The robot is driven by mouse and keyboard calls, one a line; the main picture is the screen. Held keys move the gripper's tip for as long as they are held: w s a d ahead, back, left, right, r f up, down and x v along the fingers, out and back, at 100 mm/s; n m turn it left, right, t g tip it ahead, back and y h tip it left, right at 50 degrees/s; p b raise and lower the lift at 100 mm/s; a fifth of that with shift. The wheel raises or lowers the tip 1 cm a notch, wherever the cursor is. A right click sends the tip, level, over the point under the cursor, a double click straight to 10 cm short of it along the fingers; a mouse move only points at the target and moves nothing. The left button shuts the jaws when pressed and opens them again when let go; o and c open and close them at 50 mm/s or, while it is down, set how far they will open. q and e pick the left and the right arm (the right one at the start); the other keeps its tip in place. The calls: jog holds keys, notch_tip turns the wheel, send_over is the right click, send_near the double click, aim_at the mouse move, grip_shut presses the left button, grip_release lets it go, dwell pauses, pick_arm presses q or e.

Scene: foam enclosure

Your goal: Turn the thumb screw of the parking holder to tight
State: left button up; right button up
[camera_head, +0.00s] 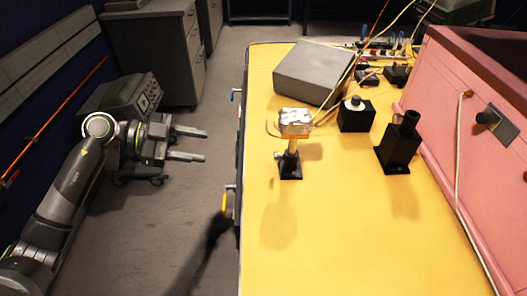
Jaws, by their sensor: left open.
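A black upright holder (402,143) with a round, dark open top stands on the right part of the yellow table (340,240). A second, smaller black holder (290,166) carries a post with a silvery block (296,122) on top, left of it. I cannot tell which of the two is the parking holder, and no thumb screw is clear at this size. My left gripper (205,145) is open and empty, its two fingers pointing right. It is over the floor, left of the table edge and apart from both holders. My right gripper is not in view.
A grey box (314,72) and a black cube (356,115) with a round knob stand behind the holders. Cables and small parts lie at the back right. A pink panel (465,95) bounds the table's right side. The table's front is clear.

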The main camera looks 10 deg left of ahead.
aim_at(277, 157)
pick_arm(q)
jog(key=shift+y, duration=0.3)
jog(key=x, duration=0.5)
jog(key=p+x, duration=0.1)
jog(key=x, duration=0.5)
jog(key=r+p+x, duration=0.1)
jog(key=x, duration=0.5)
jog(key=shift+d+f, duration=0.1)
jog(key=shift+d, duration=0.2)
jog(key=c, duration=1)
